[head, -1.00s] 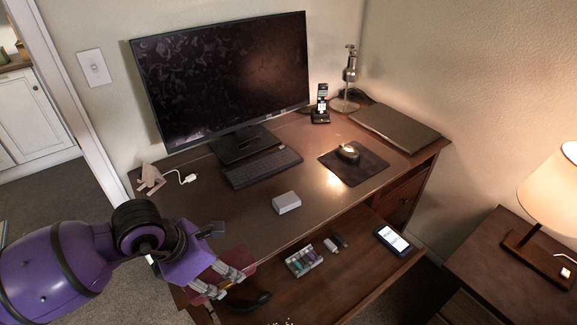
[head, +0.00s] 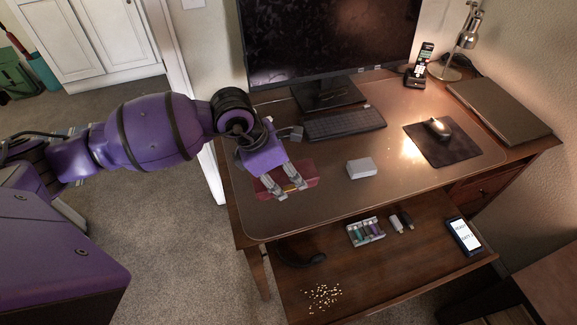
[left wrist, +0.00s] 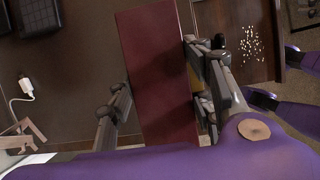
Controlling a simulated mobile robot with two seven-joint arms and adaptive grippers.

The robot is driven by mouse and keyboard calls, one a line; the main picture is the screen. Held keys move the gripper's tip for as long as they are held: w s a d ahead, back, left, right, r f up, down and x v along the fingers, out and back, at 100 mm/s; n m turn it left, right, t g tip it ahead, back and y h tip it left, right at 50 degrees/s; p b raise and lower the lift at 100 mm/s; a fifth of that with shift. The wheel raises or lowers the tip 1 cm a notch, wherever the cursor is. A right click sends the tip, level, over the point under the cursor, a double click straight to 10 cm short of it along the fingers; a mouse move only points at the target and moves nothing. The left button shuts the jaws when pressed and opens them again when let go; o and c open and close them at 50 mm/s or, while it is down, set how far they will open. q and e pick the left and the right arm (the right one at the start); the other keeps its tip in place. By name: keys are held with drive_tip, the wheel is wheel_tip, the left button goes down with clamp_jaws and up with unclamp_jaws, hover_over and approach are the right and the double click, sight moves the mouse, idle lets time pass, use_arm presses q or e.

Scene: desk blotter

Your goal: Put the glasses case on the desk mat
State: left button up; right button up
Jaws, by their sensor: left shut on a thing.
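The glasses case is a dark red, long box (head: 307,171). My left gripper (head: 290,191) is shut on it, one finger on each side. In the left wrist view the case (left wrist: 155,70) fills the middle, between the fingers (left wrist: 155,92). The desk mat (head: 310,219) is the large brown sheet with rounded corners covering much of the desk top. The case is over its left part; I cannot tell whether it touches the mat. The gripper hides part of the case.
A small grey box (head: 361,168) sits on the mat to the right of the case. Behind are a keyboard (head: 344,123) and monitor (head: 325,45). A mouse pad (head: 462,150) lies further right. The pulled-out drawer (head: 375,270) in front holds small items. The mat's front middle is clear.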

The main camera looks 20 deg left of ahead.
use_arm(q)
drive_tip(key=w+a+f, duration=0.1)
drive_tip(key=w+f, duration=0.1)
drive_tip(key=w+a+f, duration=0.1)
drive_tip(key=w+f, duration=0.2)
drive_tip(key=w+a+f, duration=0.1)
drive_tip(key=w+f, duration=0.1)
drive_tip(key=w, duration=0.1)
drive_tip(key=shift+w+a+f, duration=0.2)
drive_tip(key=shift+f, duration=0.05)
drive_tip(key=shift+w+a+f, duration=0.1)
drive_tip(key=shift+w+f, duration=0.05)
drive_tip(key=shift+f, duration=1.55)
drive_tip(key=shift+f, duration=0.2)
drive_tip(key=o, duration=1.2)
drive_tip(key=shift+r, duration=0.1)
